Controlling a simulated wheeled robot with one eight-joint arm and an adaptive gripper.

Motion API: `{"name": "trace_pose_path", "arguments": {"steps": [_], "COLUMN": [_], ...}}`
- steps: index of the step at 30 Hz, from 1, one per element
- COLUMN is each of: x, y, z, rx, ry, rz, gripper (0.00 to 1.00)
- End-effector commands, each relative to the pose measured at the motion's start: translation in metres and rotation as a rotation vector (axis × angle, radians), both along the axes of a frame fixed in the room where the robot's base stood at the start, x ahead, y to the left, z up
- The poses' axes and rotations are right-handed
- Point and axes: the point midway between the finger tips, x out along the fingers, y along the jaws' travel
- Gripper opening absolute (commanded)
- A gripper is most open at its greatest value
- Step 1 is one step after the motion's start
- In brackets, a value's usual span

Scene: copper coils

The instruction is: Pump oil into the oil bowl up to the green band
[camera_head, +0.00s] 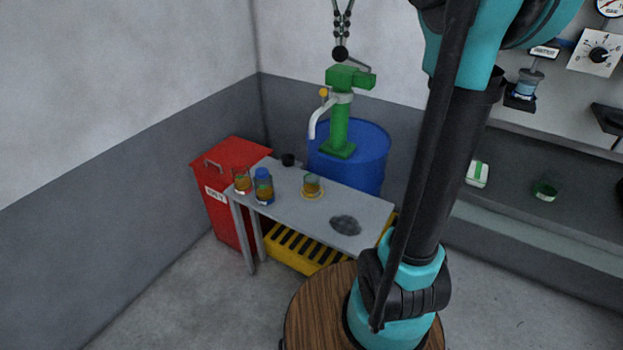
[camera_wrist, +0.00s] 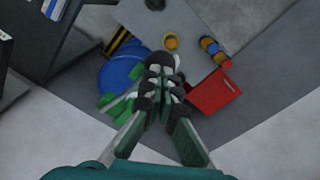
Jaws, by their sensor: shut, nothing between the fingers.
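The oil bowl (camera_head: 312,190) is a small glass with amber oil, on a yellow ring on the grey table; it also shows in the wrist view (camera_wrist: 171,42). Green shows near its rim, but the oil level against the band is too small to tell. The green hand pump (camera_head: 341,125) stands on the blue drum (camera_head: 370,155), its pale spout (camera_head: 316,118) pointing left. A black knob (camera_head: 340,54) shows above the pump. My gripper (camera_head: 341,38) is shut and empty, at the knob in the picture; contact cannot be told. In the wrist view my gripper (camera_wrist: 162,62) hides part of the drum.
An amber jar (camera_head: 242,182) and a blue-capped jar (camera_head: 264,187) stand on the table's left. A dark round patch (camera_head: 345,225) lies at its right. A red bin (camera_head: 225,205) stands left, a yellow slatted crate (camera_head: 290,248) underneath. Shelves (camera_head: 540,165) line the right wall.

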Motion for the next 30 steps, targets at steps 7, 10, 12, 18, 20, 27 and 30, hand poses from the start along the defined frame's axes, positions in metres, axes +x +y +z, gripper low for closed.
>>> {"name": "trace_pose_path", "arguments": {"steps": [7,10,12,18,20,27,30], "x": [0.0,0.0,0.0,-0.003,-0.004,-0.007,-0.008], "y": [0.0,0.0,0.0,0.002,0.003,0.005,0.006], "z": [-0.011,-0.013,-0.014,-0.026,-0.029,-0.044,-0.05], "rx": [0.0,0.0,0.0,0.0,0.0,0.0,0.0], "ry": [0.0,0.0,0.0,0.0,0.0,0.0,0.0], "rz": [0.0,0.0,0.0,0.0,0.0,0.0,0.0], "gripper": [0.0,0.0,0.0,0.0,0.0,0.0,0.0]}}
